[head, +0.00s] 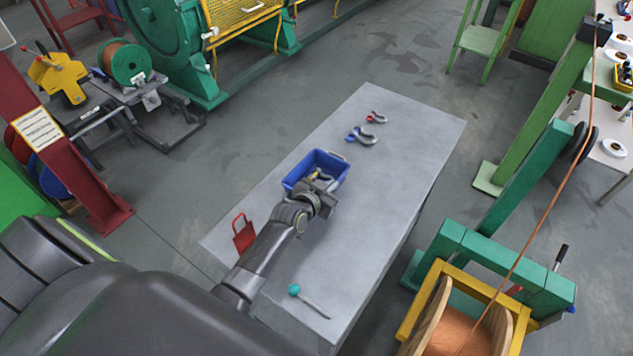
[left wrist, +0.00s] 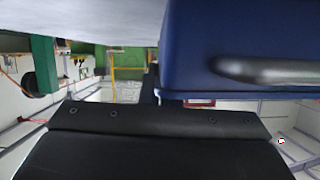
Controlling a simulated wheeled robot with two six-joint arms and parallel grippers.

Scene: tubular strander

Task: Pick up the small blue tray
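The small blue tray (head: 299,172) sits on the grey table, with a pale handle at its far right rim and something yellow and grey in it. My left gripper (head: 324,184) is at the tray's near side, overlapping its near rim in the head view; I cannot tell whether it touches. In the left wrist view the blue tray (left wrist: 190,60) fills the upper right, close up, with a silver handle across its side. The dark gripper body spans the bottom there. The fingertips are not clear, so open or shut cannot be told. My right gripper is not in view.
The grey table (head: 385,190) also holds a red-pinned shackle (head: 376,118), a blue-pinned shackle (head: 362,136), a red block-like piece with a loop (head: 243,236) and a teal-knobbed rod (head: 308,298). A yellow-framed cable reel (head: 460,325) stands at the lower right. The table right of the tray is clear.

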